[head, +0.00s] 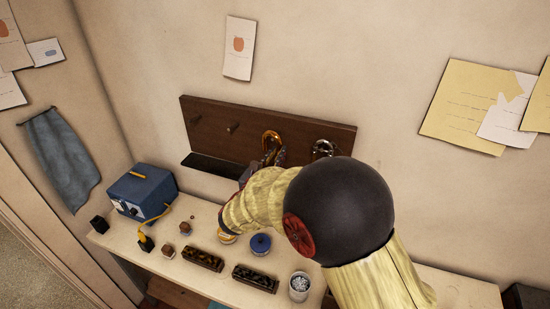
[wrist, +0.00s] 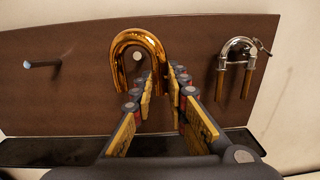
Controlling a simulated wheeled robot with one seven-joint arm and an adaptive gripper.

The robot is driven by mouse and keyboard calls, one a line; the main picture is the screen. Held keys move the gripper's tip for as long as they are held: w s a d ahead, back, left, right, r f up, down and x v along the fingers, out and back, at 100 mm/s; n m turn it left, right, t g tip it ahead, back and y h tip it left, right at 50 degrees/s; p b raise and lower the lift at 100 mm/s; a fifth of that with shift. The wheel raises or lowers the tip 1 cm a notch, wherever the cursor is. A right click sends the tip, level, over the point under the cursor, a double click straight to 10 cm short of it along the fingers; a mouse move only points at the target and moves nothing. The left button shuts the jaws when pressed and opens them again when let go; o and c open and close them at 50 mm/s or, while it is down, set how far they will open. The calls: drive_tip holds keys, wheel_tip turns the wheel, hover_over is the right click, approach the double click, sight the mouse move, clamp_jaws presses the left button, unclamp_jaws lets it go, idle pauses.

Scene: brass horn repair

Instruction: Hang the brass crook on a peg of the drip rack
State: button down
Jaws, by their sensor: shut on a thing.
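The brass crook (wrist: 140,42), a shiny golden U-shaped tube, is upright with its bend at the top, in front of the dark wooden drip rack (wrist: 85,90). It also shows in the head view (head: 271,135). My gripper (wrist: 164,78) is shut on the crook's right leg, below the bend. A pale round peg end (wrist: 137,56) shows inside the bend, with a small gap under the tube's inner curve. I cannot tell how far the peg passes through. In the head view my gripper (head: 274,158) is partly hidden by my arm.
A silver crook with brass legs (wrist: 238,62) hangs on the rack to the right. A dark drip ledge (head: 212,165) runs below. The bench holds a blue box (head: 142,190), dark trays (head: 203,259) and small jars.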

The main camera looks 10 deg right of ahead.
drive_tip(key=shift+x, duration=1.2)
drive_tip(key=shift+w+d+f+b, duration=0.4)
drive_tip(key=shift+w+f+b, duration=0.25)
drive_tip(key=shift+b, duration=0.05)
drive_tip(key=c, duration=1.7)
unclamp_jaws()
drive_tip(key=shift+c, duration=0.2)
drive_tip(key=shift+o, duration=0.3)
